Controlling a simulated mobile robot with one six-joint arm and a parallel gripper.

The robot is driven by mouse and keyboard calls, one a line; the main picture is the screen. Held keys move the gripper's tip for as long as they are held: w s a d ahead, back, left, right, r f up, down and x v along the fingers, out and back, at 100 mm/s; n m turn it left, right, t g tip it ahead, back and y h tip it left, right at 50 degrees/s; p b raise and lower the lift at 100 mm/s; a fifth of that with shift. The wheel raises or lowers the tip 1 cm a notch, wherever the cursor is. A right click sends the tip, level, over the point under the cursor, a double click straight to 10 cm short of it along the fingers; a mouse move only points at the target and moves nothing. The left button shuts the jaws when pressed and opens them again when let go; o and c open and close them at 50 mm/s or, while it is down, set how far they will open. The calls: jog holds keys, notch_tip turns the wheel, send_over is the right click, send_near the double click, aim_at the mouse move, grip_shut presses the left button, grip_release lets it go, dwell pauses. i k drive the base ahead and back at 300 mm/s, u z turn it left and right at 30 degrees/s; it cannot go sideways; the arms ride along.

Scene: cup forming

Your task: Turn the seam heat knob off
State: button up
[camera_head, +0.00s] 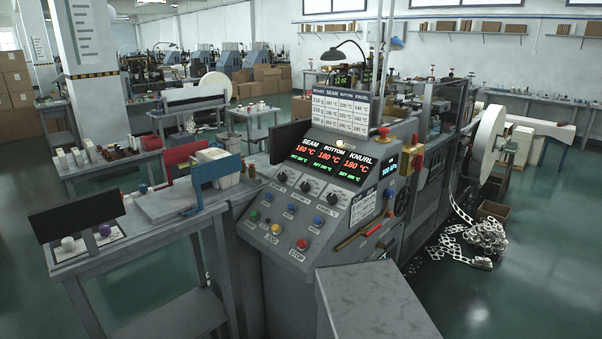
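The sloped grey control panel (316,208) stands in the middle of the view. Its dark display (333,159) has SEAM, BOTTOM and KNURL columns with red temperature readings and green set lines below. SEAM, at the left, seems to read 160 °C. Below the display is a row of three black knobs with pale marks. The leftmost, on the SEAM side, is the seam heat knob (282,176); its pointer is too small to read. The middle knob (305,186) and right knob (332,198) sit beside it. My gripper is not in view.
Several coloured buttons sit below the knobs, including a red one (302,244) marked STOP. A grey flat-topped block (375,300) stands close in front, at bottom centre. A bench (140,233) with trays adjoins at left. Metal scrap (484,238) lies on the floor at right.

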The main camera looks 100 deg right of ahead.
aim_at(282, 177)
jog(key=u, duration=0.1)
jog(key=k, duration=1.5)
jog(key=z, duration=0.9)
jog(key=i, duration=1)
